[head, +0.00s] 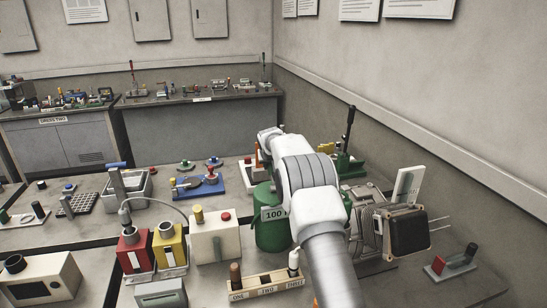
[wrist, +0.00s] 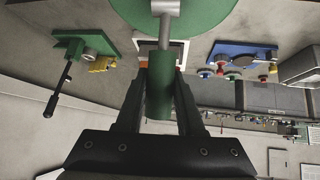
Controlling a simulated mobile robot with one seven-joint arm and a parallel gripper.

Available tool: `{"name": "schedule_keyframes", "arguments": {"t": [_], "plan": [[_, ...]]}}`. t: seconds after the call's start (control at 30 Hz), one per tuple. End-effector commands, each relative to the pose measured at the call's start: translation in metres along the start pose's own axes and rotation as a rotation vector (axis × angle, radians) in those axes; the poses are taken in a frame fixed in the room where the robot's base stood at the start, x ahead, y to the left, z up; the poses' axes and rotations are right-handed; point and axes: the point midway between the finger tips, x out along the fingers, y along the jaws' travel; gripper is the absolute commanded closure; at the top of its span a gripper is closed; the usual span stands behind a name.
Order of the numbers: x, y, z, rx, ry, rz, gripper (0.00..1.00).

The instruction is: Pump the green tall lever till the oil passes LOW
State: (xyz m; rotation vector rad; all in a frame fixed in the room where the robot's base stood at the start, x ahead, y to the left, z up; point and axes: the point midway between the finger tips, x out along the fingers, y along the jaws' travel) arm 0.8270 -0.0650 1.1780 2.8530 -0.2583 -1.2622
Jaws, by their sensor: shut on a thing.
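The green grip of a lever (wrist: 159,85) sits between the fingers of my gripper (wrist: 160,95) in the wrist view. My gripper is shut on it. A grey rod (wrist: 166,25) runs from the grip towards the top edge, in front of a large round green surface. In the head view my arm hides my gripper and the held lever. Another lever, with a long black handle on a green base (head: 345,160), stands beyond my arm; it also shows at left in the wrist view (wrist: 82,45). No oil level or LOW mark can be read.
A green drum marked 100 (head: 272,228) stands left of my arm. A grey machine with a black box (head: 408,232) and a white upright plate (head: 409,185) are close on the right. Red and yellow boxes (head: 134,250) stand at left. A wall bounds the right side.

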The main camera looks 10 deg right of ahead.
Motion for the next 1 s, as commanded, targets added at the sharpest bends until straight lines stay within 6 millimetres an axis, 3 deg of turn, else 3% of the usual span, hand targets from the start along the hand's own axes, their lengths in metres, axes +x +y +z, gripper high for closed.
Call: {"name": "schedule_keyframes", "arguments": {"t": [0.77, 0.8, 0.93, 1.0], "plan": [[0.0037, -0.0016, -0.0015, -0.009, -0.046, 0.003, 1.0], [0.0037, -0.0016, -0.0015, -0.009, -0.046, 0.003, 0.56], [0.0037, -0.0016, -0.0015, -0.009, -0.046, 0.003, 0.33], [0.0037, -0.0016, -0.0014, -0.009, -0.046, 0.003, 0.33]]}}
